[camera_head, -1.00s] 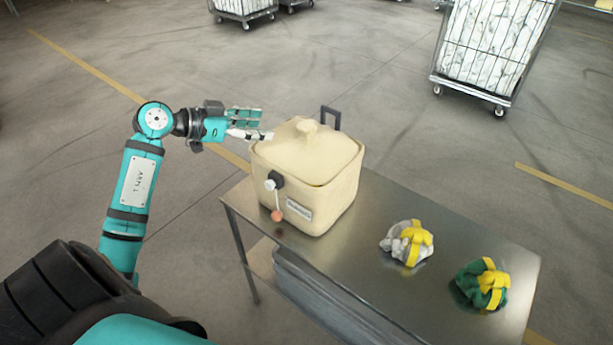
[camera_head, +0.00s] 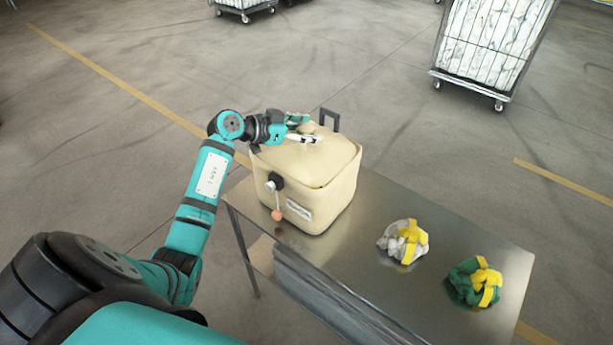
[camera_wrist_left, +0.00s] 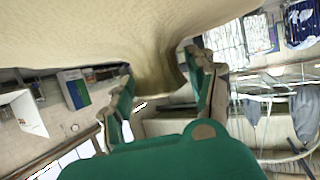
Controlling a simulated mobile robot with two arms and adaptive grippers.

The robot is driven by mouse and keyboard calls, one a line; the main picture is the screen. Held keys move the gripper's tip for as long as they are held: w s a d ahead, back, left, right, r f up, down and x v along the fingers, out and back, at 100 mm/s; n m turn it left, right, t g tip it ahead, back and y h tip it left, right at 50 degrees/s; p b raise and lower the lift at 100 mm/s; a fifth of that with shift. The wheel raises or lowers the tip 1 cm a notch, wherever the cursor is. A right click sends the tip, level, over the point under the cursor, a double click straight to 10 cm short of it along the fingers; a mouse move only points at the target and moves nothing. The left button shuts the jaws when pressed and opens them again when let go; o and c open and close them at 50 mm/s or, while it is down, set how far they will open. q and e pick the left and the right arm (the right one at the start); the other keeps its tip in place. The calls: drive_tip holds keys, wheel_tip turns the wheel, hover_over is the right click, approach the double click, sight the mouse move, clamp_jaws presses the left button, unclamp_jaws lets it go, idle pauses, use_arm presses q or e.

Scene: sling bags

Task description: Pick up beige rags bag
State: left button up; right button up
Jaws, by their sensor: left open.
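The beige rags bag (camera_head: 318,190) stands upright on the left end of a metal table (camera_head: 375,272). It is boxy, with a knotted top, a white label and a small dark fitting with a hanging orange ball on its front. My left gripper (camera_head: 308,132) is open at the bag's top, by the knot, and partly covers it. In the left wrist view the beige cloth (camera_wrist_left: 155,70) hangs down between the two open fingers of my left gripper (camera_wrist_left: 165,92). I cannot tell whether the fingers touch it. My right gripper is not in view.
A white-and-yellow cloth bundle (camera_head: 396,240) and a green-and-yellow bundle (camera_head: 465,282) lie on the table to the right of the bag. A dark handle (camera_head: 330,118) stands behind the bag. A wheeled cage cart (camera_head: 485,50) is at the back right. Open floor lies around the table.

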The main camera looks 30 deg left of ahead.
use_arm(q)
drive_tip(key=shift+c, duration=0.9)
clamp_jaws()
drive_tip(key=shift+r, duration=0.1)
